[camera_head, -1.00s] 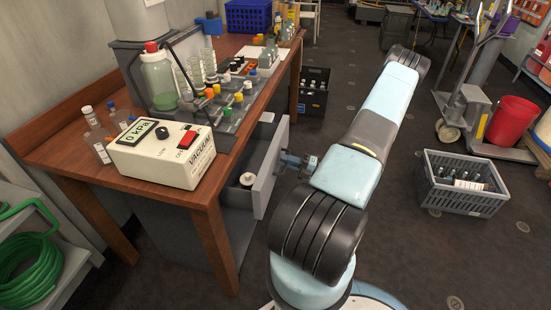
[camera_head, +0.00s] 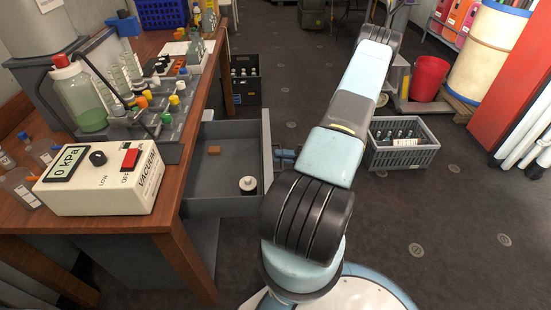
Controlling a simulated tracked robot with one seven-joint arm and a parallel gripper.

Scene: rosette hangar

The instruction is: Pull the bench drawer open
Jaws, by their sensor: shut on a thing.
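The grey bench drawer (camera_head: 222,160) stands pulled well out from under the wooden bench (camera_head: 178,225), left of my arm. Inside it lie a small brown block (camera_head: 214,150) and a dark round item with a white top (camera_head: 248,184). My gripper (camera_head: 276,157) is at the outer side of the drawer front (camera_head: 267,150), shut on what appears to be its handle. My arm hides part of the gripper and the handle itself is not clearly seen.
A white vacuum box (camera_head: 100,180), a green-filled bottle (camera_head: 82,95) and a vial rack (camera_head: 165,120) stand on the bench. A black crate (camera_head: 246,88) is on the floor behind the drawer. A grey crate (camera_head: 400,145) stands right of my arm.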

